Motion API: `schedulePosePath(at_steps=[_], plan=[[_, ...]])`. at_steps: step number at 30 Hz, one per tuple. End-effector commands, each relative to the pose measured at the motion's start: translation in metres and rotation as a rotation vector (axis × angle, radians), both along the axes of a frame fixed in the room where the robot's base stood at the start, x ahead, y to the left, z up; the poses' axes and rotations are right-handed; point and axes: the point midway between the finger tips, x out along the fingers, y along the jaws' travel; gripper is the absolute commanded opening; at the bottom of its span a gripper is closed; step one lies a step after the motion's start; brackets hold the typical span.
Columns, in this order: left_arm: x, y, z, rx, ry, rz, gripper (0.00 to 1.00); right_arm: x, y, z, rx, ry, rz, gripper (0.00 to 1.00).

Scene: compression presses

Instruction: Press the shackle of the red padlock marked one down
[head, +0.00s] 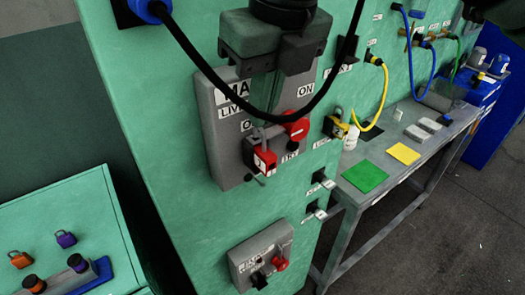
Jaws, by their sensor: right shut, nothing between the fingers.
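The red padlock (264,160) hangs on the lower part of the grey main switch box (216,128) on the green panel. It has a pale mark on its front, too small to read. Its grey shackle (262,136) stands up above the body. My right gripper (265,108) comes down from the top of the head view, its fingers closed and empty. The fingertips are just above the shackle; I cannot tell whether they touch it. A black cable crosses near the fingers. My left gripper is not in view.
A red knob (297,126) sits right of the padlock. A smaller grey switch box (245,262) is below. A bench (408,122) with green and yellow mats stands right. Orange and purple padlocks lie at lower left.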

Motion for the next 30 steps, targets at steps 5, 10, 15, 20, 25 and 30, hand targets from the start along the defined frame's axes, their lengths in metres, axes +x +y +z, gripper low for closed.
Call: schedulePosePath(at_steps=[5,10,15,20,25,30], plan=[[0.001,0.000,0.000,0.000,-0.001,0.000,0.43,0.000,0.000,0.000,0.000,0.000,0.000,0.00],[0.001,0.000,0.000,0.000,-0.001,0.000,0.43,0.000,0.000,0.000,0.000,0.000,0.000,0.00],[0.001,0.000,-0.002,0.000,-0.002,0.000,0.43,0.000,0.000,-0.003,0.000,0.000,0.000,0.00],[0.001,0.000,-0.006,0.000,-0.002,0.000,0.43,0.000,0.000,-0.006,0.000,0.000,0.000,0.00],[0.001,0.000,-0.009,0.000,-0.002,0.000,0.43,0.000,0.000,-0.010,0.000,0.000,0.000,0.00],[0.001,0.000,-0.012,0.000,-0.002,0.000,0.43,0.000,0.000,-0.013,0.000,0.000,0.000,0.00]])
